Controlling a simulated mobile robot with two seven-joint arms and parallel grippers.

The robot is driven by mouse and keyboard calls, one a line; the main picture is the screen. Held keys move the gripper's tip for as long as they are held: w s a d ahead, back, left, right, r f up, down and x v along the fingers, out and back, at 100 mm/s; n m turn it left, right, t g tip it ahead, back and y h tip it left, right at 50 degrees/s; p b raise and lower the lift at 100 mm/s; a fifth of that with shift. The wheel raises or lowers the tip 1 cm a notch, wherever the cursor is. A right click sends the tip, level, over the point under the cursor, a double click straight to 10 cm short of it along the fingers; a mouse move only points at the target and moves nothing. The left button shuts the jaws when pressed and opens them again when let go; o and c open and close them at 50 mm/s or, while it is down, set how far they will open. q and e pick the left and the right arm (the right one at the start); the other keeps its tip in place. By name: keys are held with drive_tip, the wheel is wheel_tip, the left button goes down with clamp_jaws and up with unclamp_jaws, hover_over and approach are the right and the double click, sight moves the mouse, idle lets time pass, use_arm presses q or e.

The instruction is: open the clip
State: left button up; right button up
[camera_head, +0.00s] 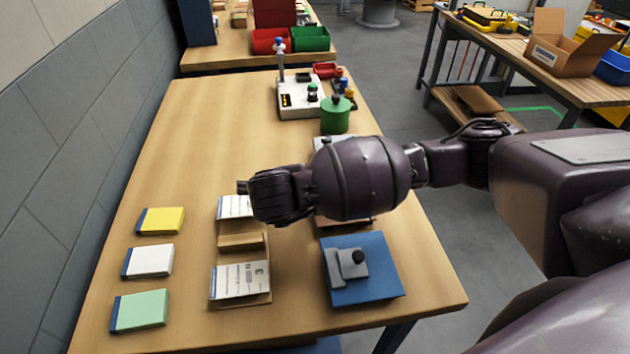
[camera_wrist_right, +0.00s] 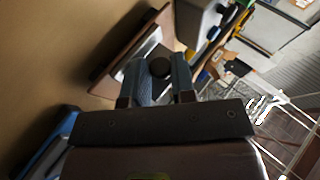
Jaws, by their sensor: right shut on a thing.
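In the wrist view, my right gripper (camera_wrist_right: 162,78) has its two blue-grey fingers on either side of a round black knob (camera_wrist_right: 160,67) and is shut on it. A brown board (camera_wrist_right: 113,73) with a silvery plate (camera_wrist_right: 143,46) lies just beyond the fingers. The knob resembles the one on the blue board's clip, but I cannot see how it joins the brown board. In the head view, my right arm covers most of that board, leaving a brown edge (camera_head: 345,221). The fingertips are not clear there. My left gripper is not in view.
A blue board (camera_head: 370,285) with a grey clip (camera_head: 346,268) lies nearer, at the front right. Paper stacks and yellow, white and green pads (camera_head: 138,310) lie to the left. A green pot (camera_head: 335,118) and white control box (camera_head: 300,98) stand behind. The left-middle table is clear.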

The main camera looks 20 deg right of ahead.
drive_tip(key=shift+w+a+r+h+p, duration=0.1)
drive_tip(key=shift+r+h+p, duration=0.15)
drive_tip(key=shift+h+p, duration=0.05)
drive_tip(key=shift+a+f, duration=0.1)
drive_tip(key=shift+f, duration=0.05)
drive_tip(key=shift+a+f+n+h+p, duration=0.1)
drive_tip(key=shift+f+n+h+p, duration=0.1)
drive_tip(key=shift+n+h+p, duration=0.3)
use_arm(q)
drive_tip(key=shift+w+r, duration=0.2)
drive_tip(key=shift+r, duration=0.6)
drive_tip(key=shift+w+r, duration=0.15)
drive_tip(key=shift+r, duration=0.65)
use_arm(e)
drive_tip(key=shift+f, duration=0.2)
drive_tip(key=o, duration=0.9)
drive_tip(key=shift+c, duration=0.2)
